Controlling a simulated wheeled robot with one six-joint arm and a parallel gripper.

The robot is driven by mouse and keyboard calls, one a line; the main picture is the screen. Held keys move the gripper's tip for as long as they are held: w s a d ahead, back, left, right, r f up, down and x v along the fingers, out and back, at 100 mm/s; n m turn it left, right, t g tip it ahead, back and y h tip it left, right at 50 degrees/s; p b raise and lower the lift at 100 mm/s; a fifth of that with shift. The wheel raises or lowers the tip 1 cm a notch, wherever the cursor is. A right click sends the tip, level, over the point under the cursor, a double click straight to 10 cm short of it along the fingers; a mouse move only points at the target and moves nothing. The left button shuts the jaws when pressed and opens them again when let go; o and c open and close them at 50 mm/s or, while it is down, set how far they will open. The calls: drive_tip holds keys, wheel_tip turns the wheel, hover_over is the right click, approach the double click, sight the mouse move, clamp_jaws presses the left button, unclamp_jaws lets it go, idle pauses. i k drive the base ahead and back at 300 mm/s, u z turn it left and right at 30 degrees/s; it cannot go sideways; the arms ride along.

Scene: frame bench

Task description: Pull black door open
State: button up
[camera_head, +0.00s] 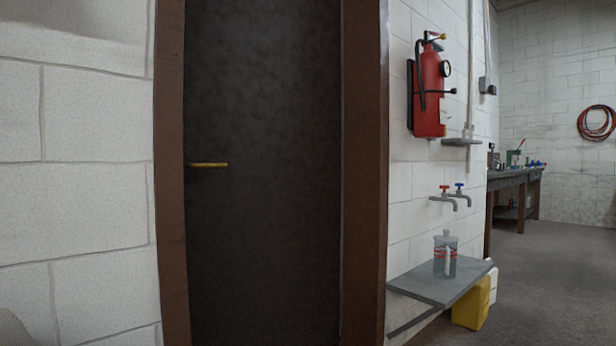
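The black door (265,240) stands upright in a brown frame (364,180) and looks closed. A brass lever handle (209,165) sits on the door's left side at about mid-height in the picture. The door's bottom edge is outside the view. My gripper does not show in the head camera view, so its distance from the handle cannot be told.
White block wall (80,120) flanks the frame. To the right are a red fire extinguisher (429,92), two taps (450,197), a grey shelf (440,284) holding a clear jug (445,255), and a yellow container (471,304). A workbench (515,180) stands beyond; grey floor (560,270) there is open.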

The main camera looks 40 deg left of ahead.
sight(262, 83)
drive_tip(key=u, duration=0.85)
drive_tip(key=i, duration=0.8)
drive_tip(key=u, duration=0.75)
drive_tip(key=k, duration=0.6)
drive_tip(key=z, duration=0.6)
drive_tip(key=i, duration=1.55)
drive_tip(key=u, duration=0.7)
drive_tip(key=i, duration=0.6)
drive_tip(key=u, duration=0.45)
